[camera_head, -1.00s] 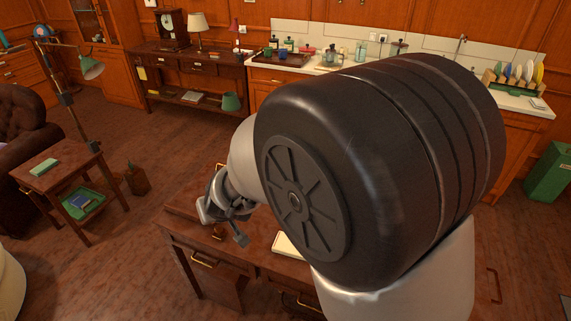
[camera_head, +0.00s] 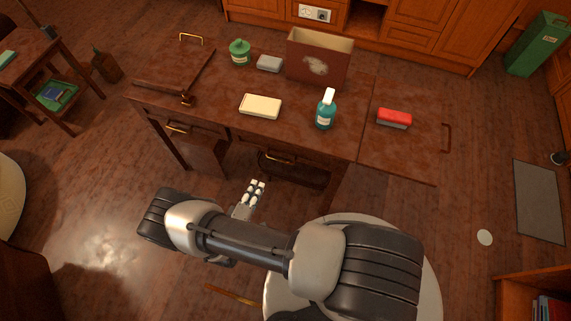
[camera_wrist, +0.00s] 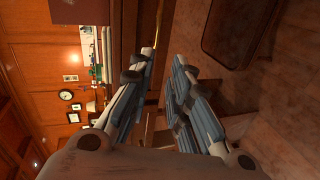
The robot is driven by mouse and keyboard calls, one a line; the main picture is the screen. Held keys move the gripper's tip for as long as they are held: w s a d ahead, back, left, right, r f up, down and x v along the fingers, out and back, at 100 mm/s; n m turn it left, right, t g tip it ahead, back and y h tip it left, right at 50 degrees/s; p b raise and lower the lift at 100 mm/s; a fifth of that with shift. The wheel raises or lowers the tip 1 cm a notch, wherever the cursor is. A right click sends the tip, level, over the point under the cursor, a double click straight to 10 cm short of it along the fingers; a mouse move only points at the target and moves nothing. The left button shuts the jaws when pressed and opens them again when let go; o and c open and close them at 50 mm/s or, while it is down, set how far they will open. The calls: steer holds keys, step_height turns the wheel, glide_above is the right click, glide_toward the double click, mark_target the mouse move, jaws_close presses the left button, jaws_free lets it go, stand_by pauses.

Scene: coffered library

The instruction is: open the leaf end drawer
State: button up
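A brown wooden table (camera_head: 215,95) has a flap with a brass pull at each end. Its front shows a left drawer handle (camera_head: 178,128) and a middle drawer handle (camera_head: 280,158). Which of these the task calls the leaf end drawer, I cannot tell. My gripper (camera_head: 256,186) is in front of and below the middle handle, apart from it. In the wrist view my gripper (camera_wrist: 166,60) has a gap between its fingertips and holds nothing. A thin brass bar (camera_wrist: 159,20) shows beyond the fingertips there.
The tabletop bears a teal bottle (camera_head: 325,112), a cream block (camera_head: 260,106), a brown box (camera_head: 318,62), a green jar (camera_head: 239,53) and a grey block (camera_head: 269,63). A red brush (camera_head: 394,118) lies on the right flap. Open floor lies to the left front.

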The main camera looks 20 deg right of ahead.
steer(key=s+d+n, duration=0.1)
steer(key=s+d, duration=0.2)
steer(key=b, duration=0.3)
glide_toward(281, 160)
steer(key=shift+t+h, duration=0.3)
steer(key=shift+h, duration=0.1)
steer(key=x, duration=0.3)
steer(key=f+x, duration=0.1)
steer(key=x, duration=0.6)
steer(key=shift+a+f, duration=0.1)
steer(key=shift+f, duration=0.1)
jaws_close()
